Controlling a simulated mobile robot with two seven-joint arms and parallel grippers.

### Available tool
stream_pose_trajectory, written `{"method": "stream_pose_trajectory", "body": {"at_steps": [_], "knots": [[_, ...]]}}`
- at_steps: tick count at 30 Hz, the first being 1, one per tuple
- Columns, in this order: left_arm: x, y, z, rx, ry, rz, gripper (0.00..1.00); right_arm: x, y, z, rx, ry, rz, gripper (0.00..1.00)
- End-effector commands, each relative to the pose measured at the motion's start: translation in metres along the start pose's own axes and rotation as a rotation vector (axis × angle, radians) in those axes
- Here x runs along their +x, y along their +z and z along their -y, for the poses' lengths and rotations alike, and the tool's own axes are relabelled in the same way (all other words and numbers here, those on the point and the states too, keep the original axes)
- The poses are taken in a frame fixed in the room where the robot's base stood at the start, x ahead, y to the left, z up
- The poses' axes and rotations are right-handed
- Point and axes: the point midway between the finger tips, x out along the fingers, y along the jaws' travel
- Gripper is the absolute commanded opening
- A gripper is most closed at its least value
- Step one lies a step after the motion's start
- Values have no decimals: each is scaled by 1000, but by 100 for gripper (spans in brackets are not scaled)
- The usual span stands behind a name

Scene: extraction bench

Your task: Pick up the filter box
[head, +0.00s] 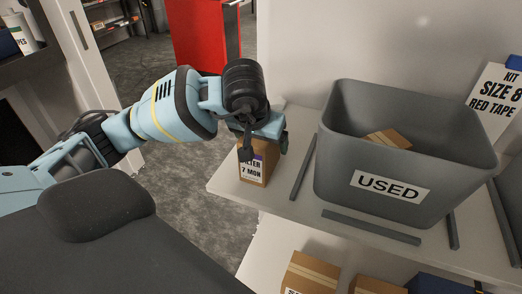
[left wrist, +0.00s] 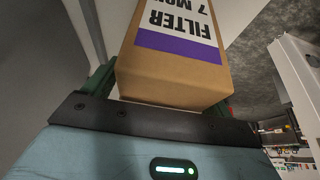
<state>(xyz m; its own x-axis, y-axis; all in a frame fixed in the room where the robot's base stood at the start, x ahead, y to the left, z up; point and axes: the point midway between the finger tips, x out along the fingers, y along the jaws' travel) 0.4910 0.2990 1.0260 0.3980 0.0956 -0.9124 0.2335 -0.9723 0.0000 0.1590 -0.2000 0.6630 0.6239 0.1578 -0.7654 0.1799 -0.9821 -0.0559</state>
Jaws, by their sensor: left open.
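The filter box (head: 252,172) is a brown carton with a white label and a purple stripe. It stands upright near the left end of the bench in the head view. My left gripper (head: 264,142) is over the top of it, partly hiding it. In the left wrist view the filter box (left wrist: 172,75) lies between the two green fingers of my left gripper (left wrist: 163,92), one at each side. The jaws are open around the box; whether a finger touches it I cannot tell. My right gripper does not show.
A grey bin (head: 400,150) marked USED, with a brown box (head: 388,138) inside, stands right of the filter box, among grey strips (head: 370,227) on the bench top (head: 290,210). More cartons (head: 310,275) sit on a lower level. A sign (head: 495,98) leans at the right.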

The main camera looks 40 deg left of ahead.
Motion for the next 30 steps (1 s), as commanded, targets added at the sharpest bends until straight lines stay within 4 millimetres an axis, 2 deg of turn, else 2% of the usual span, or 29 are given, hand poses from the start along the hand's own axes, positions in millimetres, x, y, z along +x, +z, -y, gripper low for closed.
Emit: {"method": "stream_pose_trajectory", "body": {"at_steps": [12, 24, 25, 30], "knots": [[2, 1, 0, 0, 0, 0, 85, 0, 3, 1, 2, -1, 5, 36], [2, 1, 0, 0, 0, 0, 34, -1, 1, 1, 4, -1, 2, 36], [1, 0, 0, 0, 0, -1, 31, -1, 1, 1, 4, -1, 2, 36], [1, 0, 0, 0, 0, -1, 31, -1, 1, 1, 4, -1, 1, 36]]}}
